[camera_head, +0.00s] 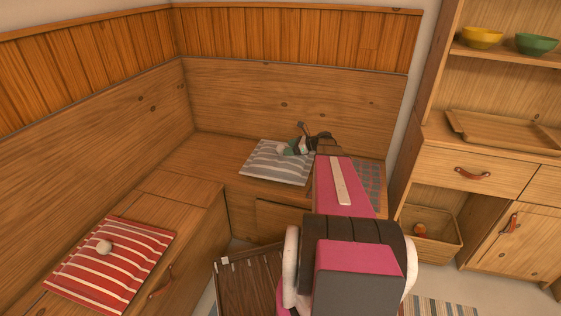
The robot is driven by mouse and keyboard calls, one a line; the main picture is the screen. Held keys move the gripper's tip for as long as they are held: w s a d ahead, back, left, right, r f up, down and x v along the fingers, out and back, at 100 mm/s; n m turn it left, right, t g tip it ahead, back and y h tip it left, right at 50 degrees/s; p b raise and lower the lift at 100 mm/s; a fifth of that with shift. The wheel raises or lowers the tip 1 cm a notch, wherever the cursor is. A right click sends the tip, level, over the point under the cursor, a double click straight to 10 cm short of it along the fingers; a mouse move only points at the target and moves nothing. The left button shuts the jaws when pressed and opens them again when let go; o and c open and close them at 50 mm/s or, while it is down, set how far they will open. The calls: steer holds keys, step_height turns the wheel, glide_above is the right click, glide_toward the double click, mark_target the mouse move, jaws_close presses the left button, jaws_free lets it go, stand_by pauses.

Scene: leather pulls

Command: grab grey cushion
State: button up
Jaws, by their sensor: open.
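A grey cushion with white stripes (265,165) lies flat on the wooden corner bench, near the middle of the view. My arm reaches over the bench from the front. My gripper (293,140) is at the cushion's upper right corner, open, with its tips over or close to the fabric. I cannot tell whether they touch it. The gripper hides part of that corner. A small white and green shape at the gripper is too small to make out.
A red striped cushion (118,258) with a small pale round object (104,247) lies on the left bench. A grey-blue patterned item (371,181) shows behind my arm. A cabinet (490,150) with a basket (432,238) stands right. Wood-panelled walls close off the back and left.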

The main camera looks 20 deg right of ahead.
mark_target(281, 146)
steer(key=shift+x, duration=2.75)
steer(key=shift+r, duration=0.1)
jaws_close()
steer(key=shift+r, duration=0.15)
step_height(281, 146, up, 4)
steer(key=shift+f, duration=0.2)
steer(key=s+a+r, duration=0.5)
steer(key=s+r, duration=0.2)
steer(key=s, duration=0.3)
steer(key=shift+a, duration=0.2)
